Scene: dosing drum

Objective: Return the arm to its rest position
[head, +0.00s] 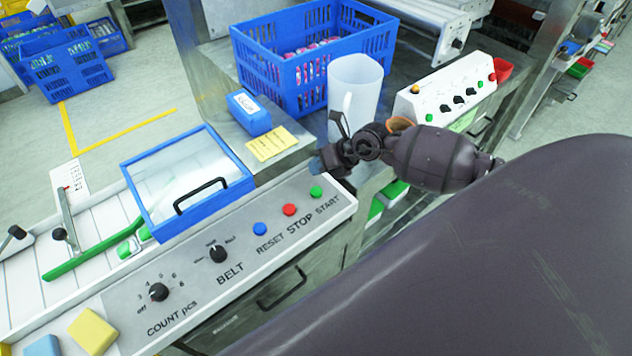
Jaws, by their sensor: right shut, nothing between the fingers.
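My right arm (435,158) is dark and reaches in from the right. Its gripper (320,165) is shut and empty. It is above the back right end of the control panel (225,285), close to the green START button (316,192). I cannot tell whether the fingertips touch the panel. A red STOP button (289,210) and a blue RESET button (260,229) sit to the left of START. My left gripper is not in view.
A clear jug (357,85) stands just behind the gripper, with a blue crate (312,60) beyond it. A white button box (450,92) is at the back right. A blue-framed lid (188,185) with a black handle lies left of the panel buttons.

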